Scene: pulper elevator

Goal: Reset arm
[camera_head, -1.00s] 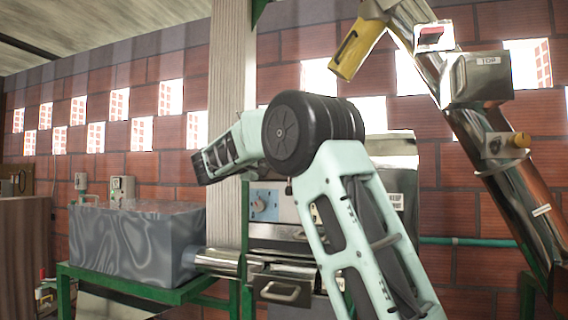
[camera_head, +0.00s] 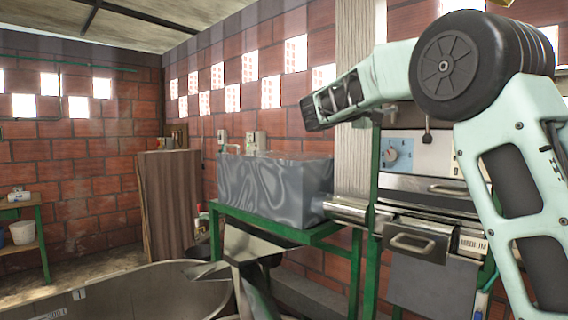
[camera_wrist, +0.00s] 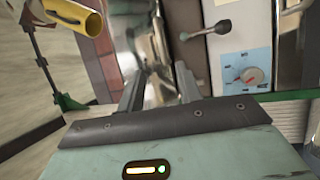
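My gripper (camera_wrist: 158,78) shows in the wrist view with its two grey fingers apart and nothing between them. My pale green arm, with a large black round joint, rises on the right of the head view and bends left. I cannot make out the gripper's fingers in the head view. In the wrist view, a control panel with a blue dial (camera_wrist: 246,76) and a dark-knobbed lever (camera_wrist: 220,27) lies beyond the gripper to the right. A yellow spout (camera_wrist: 75,16) is at the upper left.
A grey metal tank (camera_head: 270,190) stands on a green frame left of the machine panel (camera_head: 425,155). A drawer front (camera_head: 415,243) with a handle sits below it. A large metal basin (camera_head: 150,290) is at the lower left. A brown cabinet (camera_head: 170,200) stands behind it.

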